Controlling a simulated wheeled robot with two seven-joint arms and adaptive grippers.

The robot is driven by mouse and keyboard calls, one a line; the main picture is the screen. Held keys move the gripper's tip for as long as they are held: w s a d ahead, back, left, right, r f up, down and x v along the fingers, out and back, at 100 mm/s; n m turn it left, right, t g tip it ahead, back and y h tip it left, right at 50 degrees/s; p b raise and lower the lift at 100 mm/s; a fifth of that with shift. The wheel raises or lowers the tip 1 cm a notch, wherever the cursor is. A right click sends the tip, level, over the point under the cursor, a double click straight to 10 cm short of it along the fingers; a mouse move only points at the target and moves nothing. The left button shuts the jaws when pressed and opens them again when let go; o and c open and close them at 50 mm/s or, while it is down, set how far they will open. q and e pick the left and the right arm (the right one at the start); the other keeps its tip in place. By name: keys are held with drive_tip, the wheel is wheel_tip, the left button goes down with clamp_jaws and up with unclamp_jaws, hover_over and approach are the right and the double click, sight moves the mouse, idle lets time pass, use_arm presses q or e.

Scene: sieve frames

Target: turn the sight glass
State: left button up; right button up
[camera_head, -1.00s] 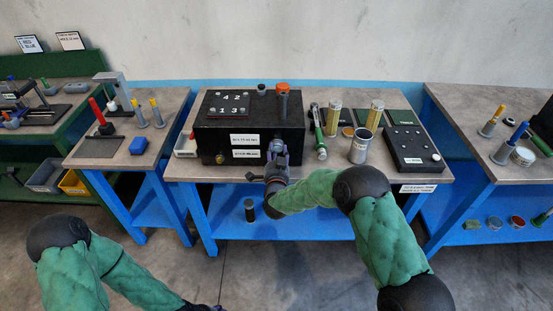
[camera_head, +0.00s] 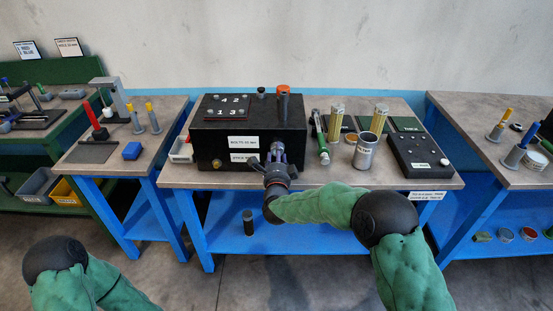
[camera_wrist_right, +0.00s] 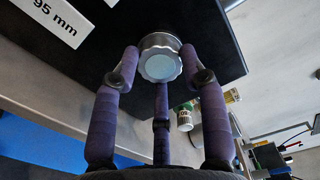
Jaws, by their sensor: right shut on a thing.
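The sight glass (camera_wrist_right: 160,62) is a round, ribbed metal ring with a pale glass face on the front of a black box (camera_head: 225,140). In the right wrist view it sits between the fingertips of my right gripper (camera_wrist_right: 160,72), which is shut on it. In the head view my right gripper (camera_head: 272,152) is at the box's front face, right of the white labels, and hides the sight glass. My left arm shows at the bottom left, but its gripper is out of view.
The box stands on a blue-framed bench (camera_head: 310,178). An orange-topped post (camera_head: 283,100) rises from the box. To its right are a green-handled tool (camera_head: 322,145), yellow cylinders (camera_head: 335,122), a metal cup (camera_head: 366,150) and a black panel (camera_head: 418,155).

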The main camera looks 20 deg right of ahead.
drive_tip(key=shift+d+r+m, duration=0.15)
drive_tip(key=shift+d+m, duration=0.1)
drive_tip(key=shift+m, duration=0.35)
drive_tip(key=shift+d+r+m, duration=0.15)
drive_tip(key=shift+d+m, duration=0.05)
drive_tip(key=shift+m, duration=0.4)
drive_tip(key=shift+f, duration=0.1)
drive_tip(key=o, duration=0.9)
drive_tip(key=shift+o, duration=1.2)
drive_tip(key=shift+d+f, duration=0.1)
drive_tip(key=shift+a+f, duration=0.1)
drive_tip(key=shift+a, duration=0.1)
drive_tip(key=shift+s+a, duration=0.1)
